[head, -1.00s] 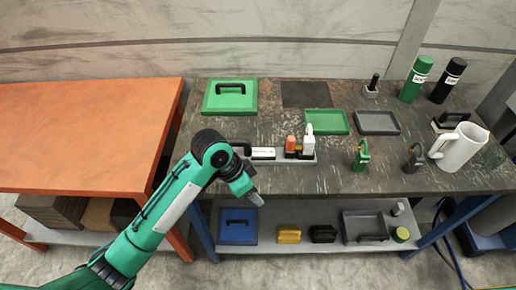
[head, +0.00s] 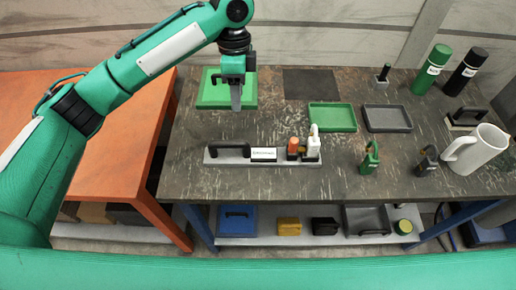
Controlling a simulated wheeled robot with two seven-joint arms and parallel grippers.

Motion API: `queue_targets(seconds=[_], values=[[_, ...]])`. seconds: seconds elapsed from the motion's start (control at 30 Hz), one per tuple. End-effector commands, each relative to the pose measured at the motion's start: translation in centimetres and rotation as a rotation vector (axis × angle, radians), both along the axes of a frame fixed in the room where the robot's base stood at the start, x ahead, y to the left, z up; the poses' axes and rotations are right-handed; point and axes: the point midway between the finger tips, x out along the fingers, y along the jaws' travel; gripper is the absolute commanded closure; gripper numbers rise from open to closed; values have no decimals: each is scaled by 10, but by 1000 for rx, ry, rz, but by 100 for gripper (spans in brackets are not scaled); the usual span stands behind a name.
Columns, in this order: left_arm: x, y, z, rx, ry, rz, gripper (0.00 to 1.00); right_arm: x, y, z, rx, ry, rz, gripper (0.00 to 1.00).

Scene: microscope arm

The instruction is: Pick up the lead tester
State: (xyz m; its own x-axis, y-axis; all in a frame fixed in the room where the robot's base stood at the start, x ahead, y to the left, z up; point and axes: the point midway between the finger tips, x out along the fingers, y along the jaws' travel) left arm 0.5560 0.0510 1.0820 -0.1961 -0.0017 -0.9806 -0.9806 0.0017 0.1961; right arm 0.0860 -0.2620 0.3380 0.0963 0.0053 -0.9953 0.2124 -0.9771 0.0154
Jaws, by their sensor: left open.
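No label that I can read names the lead tester, so I cannot tell for sure which thing it is. A long grey caddy (head: 218,160) with a black handle, a white label, an orange-capped bottle (head: 293,148) and a white bottle (head: 313,146) lies on the dark workbench (head: 340,188). A green padlock-like piece (head: 370,158) and a dark one (head: 427,161) stand to its right. My left gripper (head: 236,104) is open and points down over the bench, behind the caddy in the picture. It hides part of the green lidded plate (head: 210,94). My right gripper is not in view.
A green tray (head: 332,117) and a grey tray (head: 387,118) lie at the back. A white jug (head: 480,150), a green canister (head: 431,69) and a black canister (head: 465,72) stand at right. An orange table (head: 95,165) adjoins at left. A lower shelf holds several things.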

Motion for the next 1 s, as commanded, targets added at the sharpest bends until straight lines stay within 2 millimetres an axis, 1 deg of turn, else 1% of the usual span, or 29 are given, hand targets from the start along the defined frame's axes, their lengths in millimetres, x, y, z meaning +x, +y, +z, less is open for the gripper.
queue_targets(seconds=[0.07, 0.13, 0.3, 0.4, 0.5, 0.67, 0.83, 0.9, 1.0], values=[[-1, 1, -6, 4, 4, -1, 53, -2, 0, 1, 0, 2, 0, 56], [-3, 2, -17, 6, 4, -1, 53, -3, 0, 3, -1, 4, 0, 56], [-11, 1, -51, 5, 5, -1, 53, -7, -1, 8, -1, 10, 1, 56], [-14, 1, -67, 4, 3, 0, 53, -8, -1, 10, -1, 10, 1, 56], [-16, 1, -77, 2, 2, 1, 53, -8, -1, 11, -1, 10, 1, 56], [-18, 1, -87, 3, 2, 0, 53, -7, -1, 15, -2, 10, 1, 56], [-26, 2, -110, 5, 4, 0, 53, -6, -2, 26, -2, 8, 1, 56], [-28, 1, -120, 3, 3, 0, 53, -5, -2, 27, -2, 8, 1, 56], [-29, 1, -130, 3, 1, 0, 53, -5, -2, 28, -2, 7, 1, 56]])
